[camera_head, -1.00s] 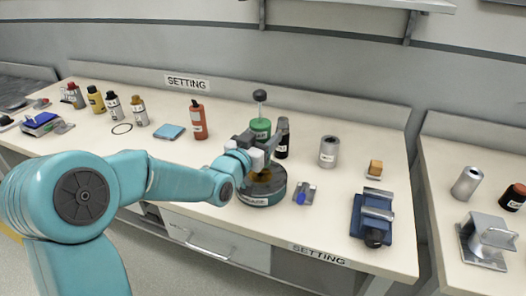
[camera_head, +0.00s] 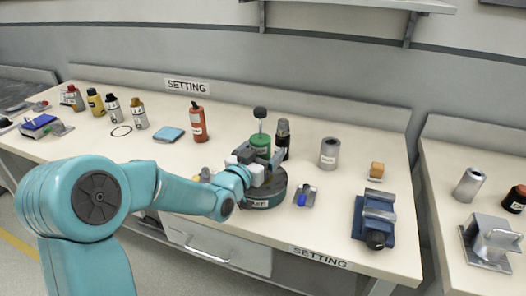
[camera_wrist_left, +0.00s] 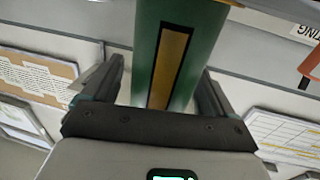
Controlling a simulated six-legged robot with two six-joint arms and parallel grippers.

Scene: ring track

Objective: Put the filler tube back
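The filler tube appears to be the green cylinder (camera_head: 261,143) with a thin rod and black knob on top. It stands upright at the dark round base (camera_head: 266,200) near the front of the bench; its lower end is hidden by my gripper. In the left wrist view the green tube (camera_wrist_left: 212,30), with a yellow window strip, runs between my fingers. My left gripper (camera_head: 262,160) is around the tube; its fingers (camera_wrist_left: 160,80) stand apart with narrow gaps beside the tube, so it looks open. My right gripper is not in view.
A black bottle (camera_head: 283,140) stands close behind the tube, a red bottle (camera_head: 198,123) to the left. A small blue-tipped fixture (camera_head: 304,196), a grey cylinder (camera_head: 329,153) and a blue clamp (camera_head: 375,220) are to the right. The front bench edge is close.

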